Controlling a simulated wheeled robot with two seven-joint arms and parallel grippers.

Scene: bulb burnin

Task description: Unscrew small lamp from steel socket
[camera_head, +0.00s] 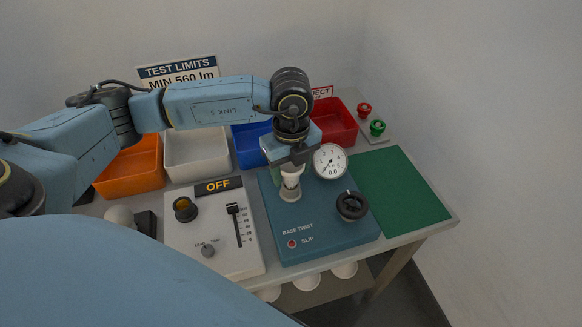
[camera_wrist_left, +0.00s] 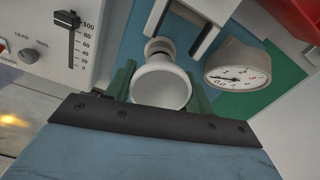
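The small lamp (camera_head: 291,178) is white and stands upright at the steel socket (camera_head: 290,194) on the blue base-twist tester (camera_head: 275,218). In the left wrist view the lamp (camera_wrist_left: 161,86) shows its round white face, with the socket (camera_wrist_left: 159,48) beyond it. My left gripper (camera_head: 290,166) is above the tester, pointing down at the lamp. Its green fingers (camera_wrist_left: 160,90) lie along both sides of the lamp and appear closed against it. Whether the lamp's base is still threaded in the socket is hidden. My right gripper is out of view.
A dial gauge (camera_head: 330,161) and black knob (camera_head: 352,205) stand close right of the lamp. A white control panel (camera_head: 215,258) reading OFF is left. Orange (camera_head: 130,172), white (camera_head: 196,155), blue (camera_head: 246,146) and red (camera_head: 336,128) bins line the back. A green mat (camera_head: 403,190) is bare.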

